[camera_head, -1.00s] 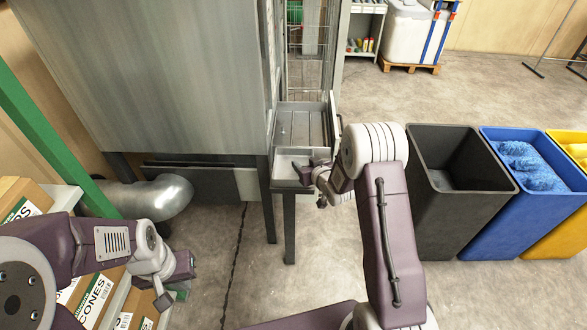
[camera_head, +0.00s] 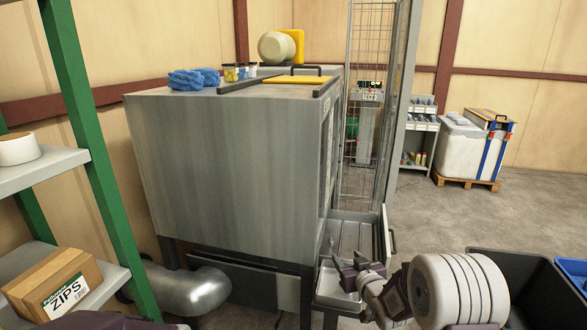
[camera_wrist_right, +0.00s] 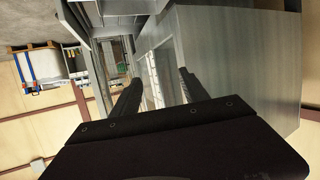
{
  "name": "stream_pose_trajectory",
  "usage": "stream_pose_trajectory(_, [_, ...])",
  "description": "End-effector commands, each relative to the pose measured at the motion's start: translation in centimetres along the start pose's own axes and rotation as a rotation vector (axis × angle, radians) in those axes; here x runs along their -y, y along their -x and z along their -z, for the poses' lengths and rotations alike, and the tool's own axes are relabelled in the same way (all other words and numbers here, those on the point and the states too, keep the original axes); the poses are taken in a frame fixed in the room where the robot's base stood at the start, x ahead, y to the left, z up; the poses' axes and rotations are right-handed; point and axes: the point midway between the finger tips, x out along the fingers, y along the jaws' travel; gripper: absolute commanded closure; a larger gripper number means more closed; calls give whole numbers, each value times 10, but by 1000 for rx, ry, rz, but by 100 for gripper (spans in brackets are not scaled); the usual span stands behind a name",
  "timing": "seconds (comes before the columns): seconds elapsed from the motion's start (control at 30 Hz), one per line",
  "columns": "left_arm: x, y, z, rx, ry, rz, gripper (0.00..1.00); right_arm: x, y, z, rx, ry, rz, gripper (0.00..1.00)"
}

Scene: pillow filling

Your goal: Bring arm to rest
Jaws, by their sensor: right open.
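My right gripper (camera_head: 343,270) is at the lower right of the head view, over or beside the shallow metal tray (camera_head: 385,238) on the front of the big grey machine (camera_head: 225,165). I cannot tell whether it touches the tray. In the right wrist view its two dark fingers (camera_wrist_right: 158,86) stand apart with nothing between them, and the machine's grey side shows behind them. My left gripper is out of the head view; only a dark part of an arm shows at the bottom left edge.
A green-posted shelf (camera_head: 90,150) with a ZIPS box (camera_head: 55,283) stands at the left. A black bin (camera_head: 540,285) and a blue bin (camera_head: 572,275) stand at the lower right. A wire mesh panel (camera_head: 368,60) rises behind the tray. Open floor (camera_head: 450,215) lies beyond.

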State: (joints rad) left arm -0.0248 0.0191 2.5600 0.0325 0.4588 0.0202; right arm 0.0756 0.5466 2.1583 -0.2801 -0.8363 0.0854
Motion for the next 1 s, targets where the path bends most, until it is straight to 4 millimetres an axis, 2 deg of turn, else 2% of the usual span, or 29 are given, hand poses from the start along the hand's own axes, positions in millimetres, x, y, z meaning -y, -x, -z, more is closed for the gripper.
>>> stream_pose_trajectory(0.03, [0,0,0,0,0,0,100,7,19,15,21,1,-8,48])
stream_pose_trajectory(0.07, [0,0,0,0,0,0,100,10,31,14,63,-3,-17,48])
stream_pose_trajectory(0.13, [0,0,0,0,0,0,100,16,65,-3,203,-24,-43,48])
stream_pose_trajectory(0.2, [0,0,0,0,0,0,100,21,102,-35,372,-54,-65,48])
stream_pose_trajectory(0.4, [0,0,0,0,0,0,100,35,193,-123,792,-132,-86,48])
stream_pose_trajectory(0.53, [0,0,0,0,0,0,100,46,246,-168,1043,-176,-82,48])
stream_pose_trajectory(0.6, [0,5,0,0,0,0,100,53,277,-177,1176,-183,-69,48])
stream_pose_trajectory(0.63, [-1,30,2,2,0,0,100,51,281,-152,1162,-183,-71,48])
stream_pose_trajectory(0.7, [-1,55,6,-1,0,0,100,50,288,-127,1158,-182,-71,48])
stream_pose_trajectory(0.9, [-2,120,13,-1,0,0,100,47,307,-65,1157,-182,-72,48])
stream_pose_trajectory(1.0, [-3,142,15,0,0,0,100,46,314,-44,1156,-182,-72,48])
